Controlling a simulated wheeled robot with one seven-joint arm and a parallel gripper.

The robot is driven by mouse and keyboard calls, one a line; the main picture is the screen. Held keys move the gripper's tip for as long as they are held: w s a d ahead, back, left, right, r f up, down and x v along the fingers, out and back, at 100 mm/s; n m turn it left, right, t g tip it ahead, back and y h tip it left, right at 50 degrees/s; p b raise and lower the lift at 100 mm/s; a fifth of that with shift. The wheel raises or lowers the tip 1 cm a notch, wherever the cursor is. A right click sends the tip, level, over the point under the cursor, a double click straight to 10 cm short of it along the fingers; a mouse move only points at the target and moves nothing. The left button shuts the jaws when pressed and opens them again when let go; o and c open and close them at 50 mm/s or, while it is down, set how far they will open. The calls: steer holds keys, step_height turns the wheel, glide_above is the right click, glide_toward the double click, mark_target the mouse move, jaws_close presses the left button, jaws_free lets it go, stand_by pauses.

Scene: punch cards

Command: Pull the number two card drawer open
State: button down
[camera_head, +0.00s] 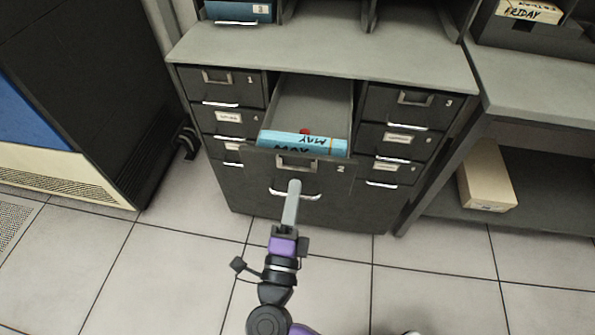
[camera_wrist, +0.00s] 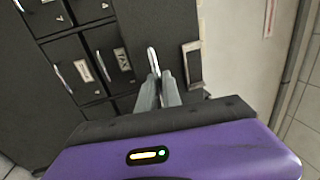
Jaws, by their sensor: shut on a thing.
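The number two card drawer (camera_head: 333,172) is in the top row of the grey cabinet, in the middle. It stands pulled well out, with its inside showing. A blue card pack (camera_head: 318,143) marked MAY lies at its front, with a small red thing behind it. My gripper (camera_head: 294,185) is at the front of this drawer, shut on its pale handle (camera_head: 312,197). In the wrist view the two fingertips (camera_wrist: 160,82) close around the handle (camera_wrist: 152,58), beside the label holder (camera_wrist: 193,65). The fingers hide part of the handle.
Drawer one (camera_head: 227,86) and drawer three (camera_head: 408,104) on either side are shut, as are those below. A dark machine (camera_head: 95,110) stands at the left. A cardboard box (camera_head: 486,183) lies on a low shelf at the right. The tiled floor (camera_head: 330,265) in front is clear.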

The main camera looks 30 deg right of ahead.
steer(key=r+v, duration=0.1)
steer(key=v, duration=0.7)
steer(key=shift+s+a+r+p, duration=0.15)
steer(key=shift+s+r+p, duration=0.05)
steer(key=shift+s+p, duration=0.1)
steer(key=shift+w, duration=0.1)
steer(key=c, duration=1.8)
jaws_free()
steer(key=v, duration=0.7)
steer(key=shift+s+a+b, duration=0.25)
steer(key=shift+s+b, duration=0.05)
steer(key=shift+b, duration=0.15)
